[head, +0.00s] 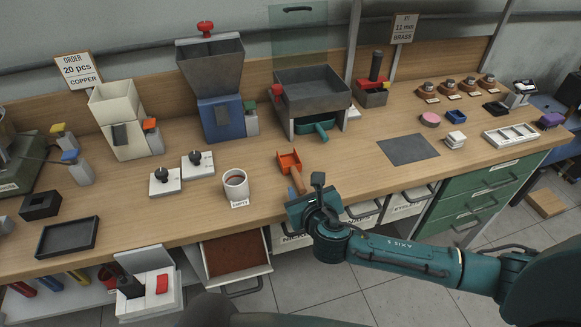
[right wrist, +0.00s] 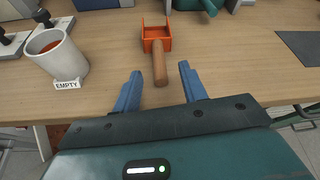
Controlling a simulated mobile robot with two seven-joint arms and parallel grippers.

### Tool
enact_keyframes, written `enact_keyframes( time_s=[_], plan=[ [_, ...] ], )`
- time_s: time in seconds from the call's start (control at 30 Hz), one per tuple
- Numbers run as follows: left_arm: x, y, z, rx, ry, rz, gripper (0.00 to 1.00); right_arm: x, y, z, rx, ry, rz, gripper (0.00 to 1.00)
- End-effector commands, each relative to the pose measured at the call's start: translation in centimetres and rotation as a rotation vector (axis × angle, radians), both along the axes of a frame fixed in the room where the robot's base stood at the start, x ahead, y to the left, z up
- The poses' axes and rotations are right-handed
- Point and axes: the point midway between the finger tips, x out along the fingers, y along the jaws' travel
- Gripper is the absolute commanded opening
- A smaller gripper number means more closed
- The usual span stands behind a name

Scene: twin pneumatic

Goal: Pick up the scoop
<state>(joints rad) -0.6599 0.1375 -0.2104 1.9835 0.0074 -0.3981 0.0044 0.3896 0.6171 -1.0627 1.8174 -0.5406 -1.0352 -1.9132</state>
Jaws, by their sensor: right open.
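The orange scoop (head: 289,162) lies on the wooden bench, its brown handle pointing toward the front edge. In the right wrist view the scoop (right wrist: 157,38) has its open pan away from me and its wooden handle toward my gripper. My right gripper (head: 300,205) is at the bench's front edge, just short of the handle end. In the right wrist view its two blue fingers (right wrist: 160,88) are open and apart, one on each side of the line of the handle, with nothing held. My left gripper is not seen.
A white cup (head: 236,186) with an "EMPTY" label stands left of the scoop. White plates with black knobs (head: 198,164) lie farther left. A grey hopper bin (head: 312,92) with a green scoop-like part (head: 318,130) stands behind. A dark mat (head: 408,150) lies right. An open drawer (head: 235,258) sticks out below.

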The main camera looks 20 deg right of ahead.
Motion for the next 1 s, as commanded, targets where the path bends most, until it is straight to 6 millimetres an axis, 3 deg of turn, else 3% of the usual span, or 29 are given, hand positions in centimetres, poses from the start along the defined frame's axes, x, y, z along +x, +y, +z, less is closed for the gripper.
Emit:
enact_keyframes(
  time_s=[0.5,0.8,1.0],
  plan=[
    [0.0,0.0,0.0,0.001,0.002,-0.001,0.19,5.1,0.0,-2.1,0.003,0.001,0.000,0.42],
    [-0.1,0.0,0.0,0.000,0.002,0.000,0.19,5.6,0.0,-2.3,0.004,0.002,0.001,0.42],
    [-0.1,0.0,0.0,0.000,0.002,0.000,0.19,5.6,0.0,-2.3,0.004,0.002,0.001,0.27]
  ],
)
